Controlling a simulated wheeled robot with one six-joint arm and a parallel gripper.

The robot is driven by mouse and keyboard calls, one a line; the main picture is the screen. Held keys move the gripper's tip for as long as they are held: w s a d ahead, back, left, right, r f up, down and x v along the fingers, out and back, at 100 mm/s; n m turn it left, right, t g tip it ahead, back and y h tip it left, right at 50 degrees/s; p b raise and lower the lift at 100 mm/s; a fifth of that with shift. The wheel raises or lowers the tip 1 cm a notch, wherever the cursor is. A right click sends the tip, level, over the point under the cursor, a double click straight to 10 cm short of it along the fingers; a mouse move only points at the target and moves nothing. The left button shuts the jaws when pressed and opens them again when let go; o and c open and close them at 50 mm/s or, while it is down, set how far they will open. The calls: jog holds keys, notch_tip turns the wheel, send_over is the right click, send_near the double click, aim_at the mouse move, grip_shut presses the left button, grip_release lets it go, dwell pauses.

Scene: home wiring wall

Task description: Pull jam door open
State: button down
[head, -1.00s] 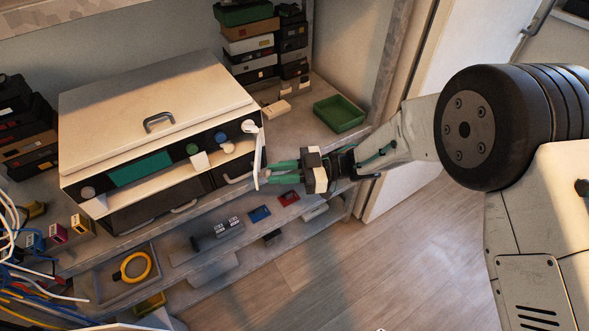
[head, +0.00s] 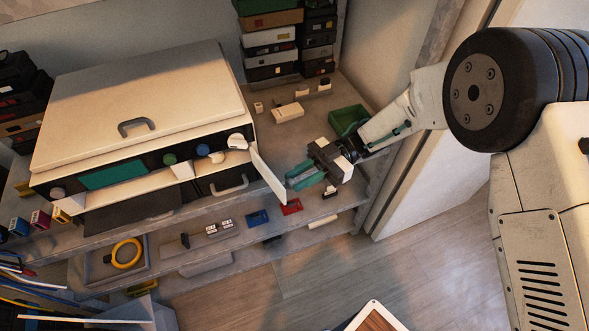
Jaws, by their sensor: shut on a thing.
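The white machine (head: 130,100) stands on the shelf top, with a dark front panel. The jam door (head: 266,175) is a thin white panel at the right end of its front. It stands swung out from the machine, at an angle to the front, and an opening shows behind it. My gripper (head: 293,182) has green fingers and is at the door's outer edge, on its right side. It is shut on the door; the exact contact is partly hidden by the fingers.
A green tray (head: 347,119) lies behind my gripper. Stacked boxes (head: 270,45) stand at the back. Below are a lower shelf with a yellow ring (head: 127,253), a blue block (head: 257,218) and a red block (head: 291,206). The floor (head: 330,265) in front is mostly clear.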

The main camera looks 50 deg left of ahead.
jog(key=shift+a+r+h, duration=0.1)
jog(key=shift+a+h, duration=0.05)
jog(key=shift+h, duration=0.15)
jog(key=c, duration=1.2)
grip_release()
jog(key=shift+c, duration=0.2)
jog(key=w+d, duration=0.1)
jog(key=w, duration=0.6)
jog(key=shift+w, duration=0.4)
